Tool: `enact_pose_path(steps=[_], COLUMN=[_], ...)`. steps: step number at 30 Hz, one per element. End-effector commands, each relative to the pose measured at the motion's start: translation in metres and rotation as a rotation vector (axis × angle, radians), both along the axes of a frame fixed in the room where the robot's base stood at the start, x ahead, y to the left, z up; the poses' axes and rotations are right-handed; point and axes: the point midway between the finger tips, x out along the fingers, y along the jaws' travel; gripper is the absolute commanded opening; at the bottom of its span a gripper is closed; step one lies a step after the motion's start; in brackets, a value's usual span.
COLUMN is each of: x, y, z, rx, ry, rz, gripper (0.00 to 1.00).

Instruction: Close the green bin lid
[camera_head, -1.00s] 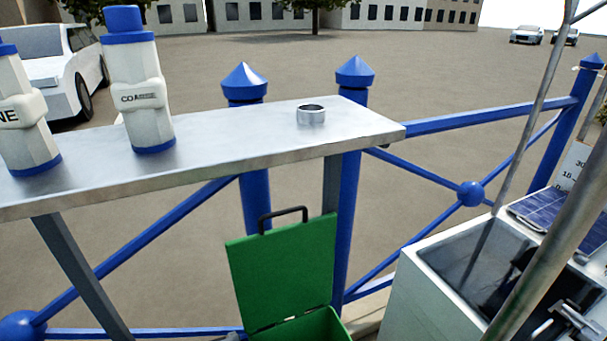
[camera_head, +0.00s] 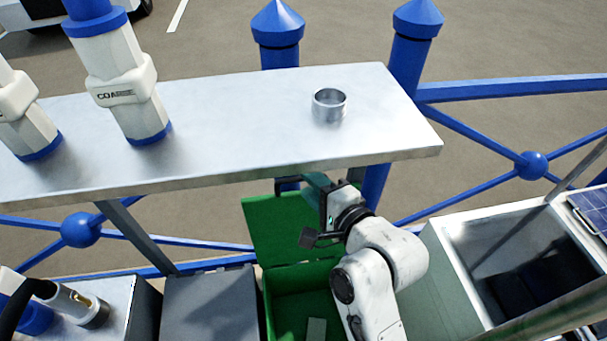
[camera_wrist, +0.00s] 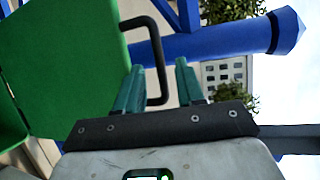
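The green bin (camera_head: 287,300) stands below the metal counter, with its green lid (camera_head: 272,228) raised up at the back. The lid's black handle (camera_head: 287,184) is at its top edge, just under the counter's front edge. My gripper (camera_head: 316,181) is beside the handle, on its right, in the head view. In the wrist view my gripper (camera_wrist: 157,75) is open, with its two green fingers apart. The handle's bar (camera_wrist: 158,60) shows in the gap between the fingers, and I cannot tell whether they touch it. The lid (camera_wrist: 75,70) fills the wrist view's left side.
A dark grey box (camera_head: 210,300) stands left of the bin. An open white box (camera_head: 460,255) is at the right.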

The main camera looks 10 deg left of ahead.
Motion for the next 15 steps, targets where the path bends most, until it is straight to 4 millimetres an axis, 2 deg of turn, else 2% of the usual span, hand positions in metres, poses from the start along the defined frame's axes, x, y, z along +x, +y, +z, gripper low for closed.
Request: enact_pose_path(steps=[6, 15], x=[0.022, 0.028], y=[0.018, 0.023], z=[-0.006, -0.008], rx=[-0.001, -0.002], ry=[0.0, 0.0], rz=[0.0, -0.001], gripper=[0.38, 0.38])
